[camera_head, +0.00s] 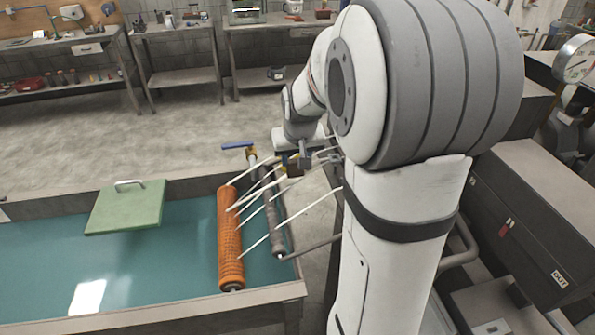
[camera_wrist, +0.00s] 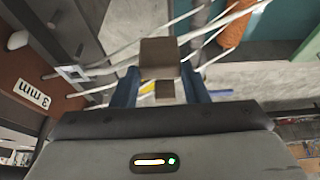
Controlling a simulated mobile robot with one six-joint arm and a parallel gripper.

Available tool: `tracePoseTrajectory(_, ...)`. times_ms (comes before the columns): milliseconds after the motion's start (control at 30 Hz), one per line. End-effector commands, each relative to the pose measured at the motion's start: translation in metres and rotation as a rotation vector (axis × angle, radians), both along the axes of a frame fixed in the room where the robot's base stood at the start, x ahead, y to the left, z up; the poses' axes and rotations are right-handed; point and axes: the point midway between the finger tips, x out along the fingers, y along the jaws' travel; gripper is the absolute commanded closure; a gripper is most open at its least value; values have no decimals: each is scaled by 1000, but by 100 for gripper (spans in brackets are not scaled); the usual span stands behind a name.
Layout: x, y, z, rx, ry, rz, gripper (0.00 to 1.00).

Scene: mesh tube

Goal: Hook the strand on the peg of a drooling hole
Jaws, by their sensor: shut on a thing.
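Several white strands (camera_head: 291,219) run at a slant past an orange ribbed roller (camera_head: 231,240) and a grey bar (camera_head: 272,215). In the wrist view strands cross from a brown plate (camera_wrist: 28,72) marked "3 mm" toward the upper right. One strand passes a small pale square fitting (camera_wrist: 72,73) on the plate's edge; I cannot tell whether this is the peg. The strands pass close behind the block; contact is unclear. In the head view my gripper (camera_head: 304,158) is small beside the strands' upper ends.
A water tank (camera_head: 150,270) with a green board (camera_head: 126,207) lies at the left. A blue-handled valve (camera_head: 238,146) stands at its far corner. Open floor (camera_head: 110,130) separates the tank from the workbenches.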

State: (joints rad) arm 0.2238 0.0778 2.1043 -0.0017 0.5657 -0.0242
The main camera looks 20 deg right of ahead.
Motion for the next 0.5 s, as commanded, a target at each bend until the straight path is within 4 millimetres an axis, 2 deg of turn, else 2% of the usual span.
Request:
tracePoseTrajectory(100,1,0,24,-1,-5,0,97)
tracePoseTrajectory(200,0,0,39,-1,-3,0,97)
tracePoseTrajectory(500,0,0,66,0,0,0,97)
